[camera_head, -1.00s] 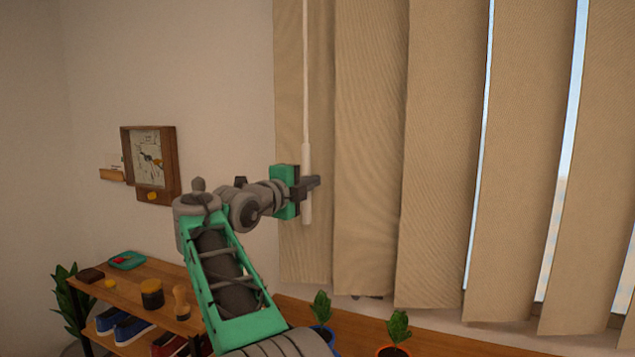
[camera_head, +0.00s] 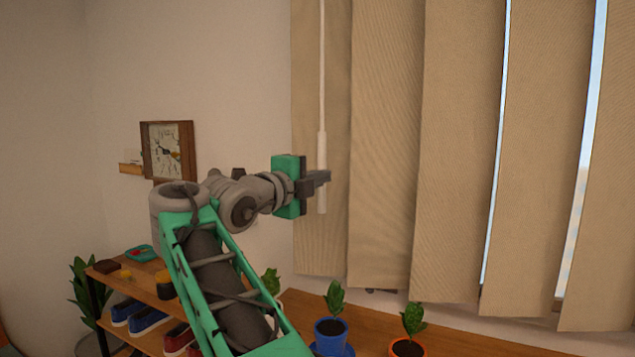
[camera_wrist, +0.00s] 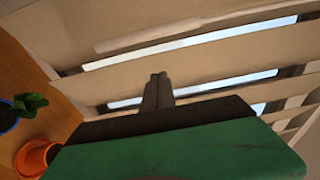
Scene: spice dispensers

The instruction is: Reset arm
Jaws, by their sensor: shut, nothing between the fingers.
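My gripper (camera_head: 320,180) is shut and empty, at the end of my raised arm in front of the blinds' left edge. In the head view its fingers overlap the white wand (camera_head: 322,150); I cannot tell whether they touch it. In the wrist view the gripper's closed fingertips (camera_wrist: 158,78) point at the beige vertical blinds (camera_wrist: 210,65). The wand also shows in the wrist view (camera_wrist: 150,35), to one side of the fingers and apart from them.
The blinds (camera_head: 460,150) fill the right side, with narrow window gaps. Potted plants in a blue pot (camera_head: 330,336) and an orange pot (camera_head: 407,348) stand on a wooden surface below. A wooden shelf (camera_head: 137,276) with shoes is lower left. A clock (camera_head: 168,150) hangs on the wall.

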